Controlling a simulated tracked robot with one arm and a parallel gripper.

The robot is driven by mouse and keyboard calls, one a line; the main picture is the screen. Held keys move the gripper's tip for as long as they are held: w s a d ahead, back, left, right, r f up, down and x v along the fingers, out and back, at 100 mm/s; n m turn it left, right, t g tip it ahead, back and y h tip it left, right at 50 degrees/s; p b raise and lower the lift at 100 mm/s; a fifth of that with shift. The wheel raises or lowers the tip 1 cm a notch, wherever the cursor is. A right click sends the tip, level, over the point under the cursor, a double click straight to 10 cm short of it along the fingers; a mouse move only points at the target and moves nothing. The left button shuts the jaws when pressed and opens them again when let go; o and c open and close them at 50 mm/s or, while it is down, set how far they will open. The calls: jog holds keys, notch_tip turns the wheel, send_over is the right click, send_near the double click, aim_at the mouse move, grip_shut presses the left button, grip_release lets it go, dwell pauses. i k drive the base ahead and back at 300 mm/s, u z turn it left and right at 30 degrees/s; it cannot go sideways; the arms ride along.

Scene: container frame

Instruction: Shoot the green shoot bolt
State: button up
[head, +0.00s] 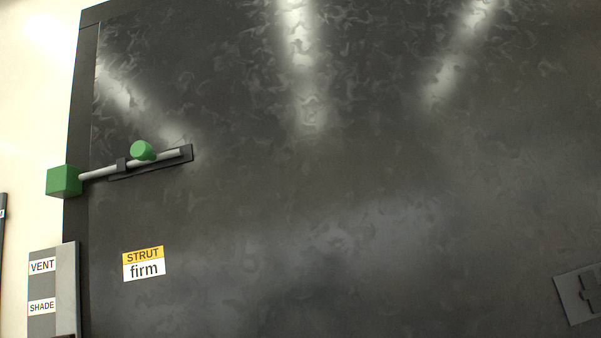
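The green shoot bolt is at the left of the head view, on a large dark panel. Its grey rod (102,172) lies nearly level, rising slightly to the right, along a dark backplate (183,154). A green round knob (142,150) stands out from the rod near its right part. The rod's left end reaches a green block (64,181) at the panel's left edge. Whether the rod enters the block or stops at its face I cannot tell. My gripper is not in view, and nothing touches the bolt.
The dark panel (330,200) fills most of the view. A label (144,264) reads "STRUT firm". A grey plate (56,290) marked "VENT" and "SHADE" is at the lower left. A dark grey fitting (582,294) is at the lower right. The space before the panel looks clear.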

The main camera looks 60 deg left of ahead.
aim_at(144, 154)
jog(key=u, duration=2.5)
jog(key=k, duration=0.9)
jog(key=z, duration=0.4)
jog(key=i, duration=1)
jog(key=z, duration=0.1)
